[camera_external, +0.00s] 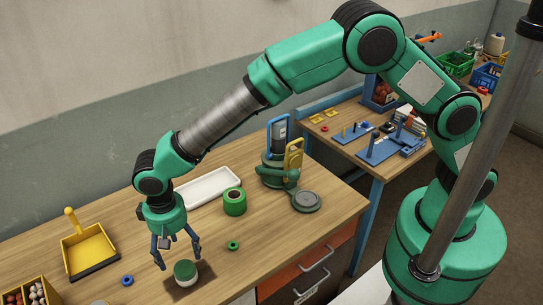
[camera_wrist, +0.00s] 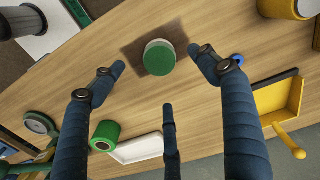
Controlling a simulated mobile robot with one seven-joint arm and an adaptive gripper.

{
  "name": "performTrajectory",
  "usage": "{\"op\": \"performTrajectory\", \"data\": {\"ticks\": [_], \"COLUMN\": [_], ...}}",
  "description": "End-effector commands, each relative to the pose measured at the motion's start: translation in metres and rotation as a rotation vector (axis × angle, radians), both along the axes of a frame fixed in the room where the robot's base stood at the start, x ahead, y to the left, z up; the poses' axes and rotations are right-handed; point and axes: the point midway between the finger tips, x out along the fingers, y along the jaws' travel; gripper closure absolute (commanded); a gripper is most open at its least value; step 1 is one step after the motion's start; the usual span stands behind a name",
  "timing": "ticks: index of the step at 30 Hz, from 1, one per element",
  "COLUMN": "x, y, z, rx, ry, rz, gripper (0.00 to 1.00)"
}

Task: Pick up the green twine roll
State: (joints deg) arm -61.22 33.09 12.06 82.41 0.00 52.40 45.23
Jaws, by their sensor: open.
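A green roll (camera_external: 234,203) with a dark hollow core stands upright on the wooden table by the white tray; it also shows in the wrist view (camera_wrist: 104,134), at lower left. A round piece with a green top and white side (camera_external: 185,272) sits on a dark square patch at the table's front. In the wrist view this piece (camera_wrist: 158,58) lies between the fingertips. I cannot tell for certain which of the two is the twine roll. My gripper (camera_external: 180,262) is open and empty, its fingers pointing down above the green-topped piece, apart from the hollow roll.
A white tray (camera_external: 208,186) lies behind the hollow roll. A green device with a round plate (camera_external: 306,200) stands to its right. A yellow dustpan (camera_external: 88,250) lies at left. A small green ring (camera_external: 233,245) and blue ring (camera_external: 127,281) lie near my gripper.

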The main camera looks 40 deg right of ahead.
Motion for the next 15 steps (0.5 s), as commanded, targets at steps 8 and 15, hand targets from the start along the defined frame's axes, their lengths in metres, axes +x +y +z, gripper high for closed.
{"op": "performTrajectory", "data": {"ticks": [8, 15], "x": [0.0, 0.0], "y": [-0.001, -0.001], "z": [-0.04, -0.07], "rx": [-0.002, -0.001], "ry": [0.001, 0.001], "rz": [0.0, 0.0], "gripper": [0.26, 0.26]}}
